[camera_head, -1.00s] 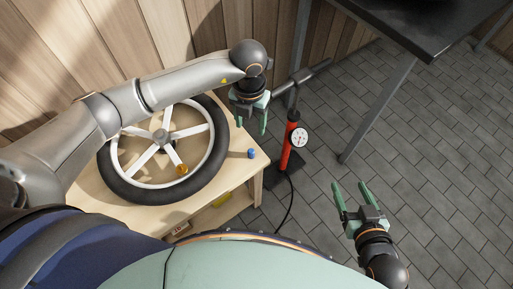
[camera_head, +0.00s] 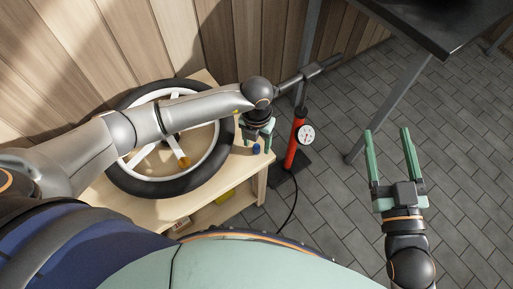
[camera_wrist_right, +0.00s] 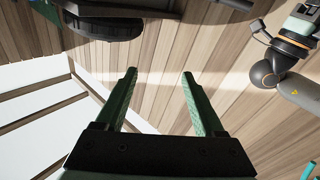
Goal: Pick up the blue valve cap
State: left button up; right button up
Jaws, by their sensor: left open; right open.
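The blue valve cap (camera_head: 256,149) is a small blue piece near the right edge of the light wooden workbench (camera_head: 233,177). My left gripper (camera_head: 256,143) is open and points down over the bench edge, with the cap appearing between or just beside its fingertips. I cannot tell whether the fingers touch it. My right gripper (camera_head: 388,134) is open and empty, held up over the floor at the right. Its fingers also show in the right wrist view (camera_wrist_right: 159,74), with nothing between them.
A black-tyred wheel (camera_head: 122,177) with white spokes and a gold-coloured part (camera_head: 185,162) lies on the bench. A red pump (camera_head: 293,143) with a gauge stands right of the bench. A dark table (camera_head: 432,22) is at the upper right. Tiled floor lies open beyond.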

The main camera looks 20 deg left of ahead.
pick_arm(q)
jog(key=shift+f, duration=0.65)
grip_shut()
pick_arm(e)
notch_tip(320, 180, up, 2)
jog(key=shift+s+r+n+t+y, duration=0.1)
jog(key=shift+n+t+y, duration=0.2)
